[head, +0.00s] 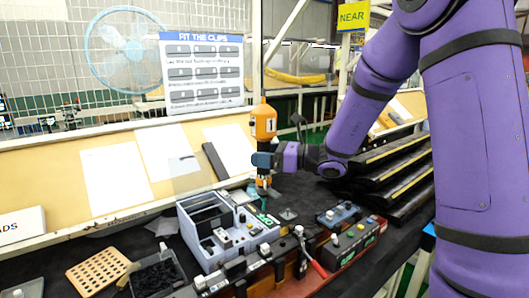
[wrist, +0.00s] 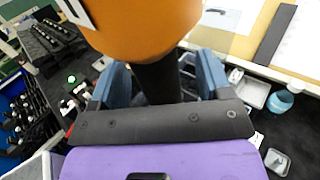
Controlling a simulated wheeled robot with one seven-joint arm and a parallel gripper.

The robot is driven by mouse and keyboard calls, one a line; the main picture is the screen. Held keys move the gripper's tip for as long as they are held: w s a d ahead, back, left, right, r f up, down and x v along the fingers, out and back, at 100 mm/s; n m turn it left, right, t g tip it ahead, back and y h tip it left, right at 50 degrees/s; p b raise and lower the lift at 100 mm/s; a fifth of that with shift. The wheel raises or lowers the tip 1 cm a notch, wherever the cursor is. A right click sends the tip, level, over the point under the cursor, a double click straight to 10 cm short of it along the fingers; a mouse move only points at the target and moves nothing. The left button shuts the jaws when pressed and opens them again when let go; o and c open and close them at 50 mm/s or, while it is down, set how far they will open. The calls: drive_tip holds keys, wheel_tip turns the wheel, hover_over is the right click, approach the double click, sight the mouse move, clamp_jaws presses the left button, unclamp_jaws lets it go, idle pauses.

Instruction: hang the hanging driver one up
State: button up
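The hanging driver one (head: 264,122) is orange with a white label reading 1. It is upright, with its lower end just above the bench parts. My gripper (head: 263,160) is at the driver, below its orange body. In the wrist view the orange body (wrist: 140,25) fills the top. Its dark lower part (wrist: 158,82) runs down between the two blue fingers of my gripper (wrist: 160,78). No hook or holder for the driver is clearly visible.
A grey compartment box (head: 205,235) and a dark fixture row (head: 250,262) stand below and in front of the driver. Black stepped racks (head: 385,175) are at the right. A tan perforated block (head: 98,270) and a black bin (head: 157,276) lie at the front left.

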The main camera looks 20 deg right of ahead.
sight(249, 116)
clamp_jaws()
wheel_tip(249, 116, up, 10)
idle(0.6)
drive_tip(key=o, duration=0.6)
unclamp_jaws()
drive_tip(key=shift+d, duration=0.1)
idle(0.4)
drive_tip(key=r+v, duration=0.2)
drive_tip(key=v, duration=0.8)
idle(1.5)
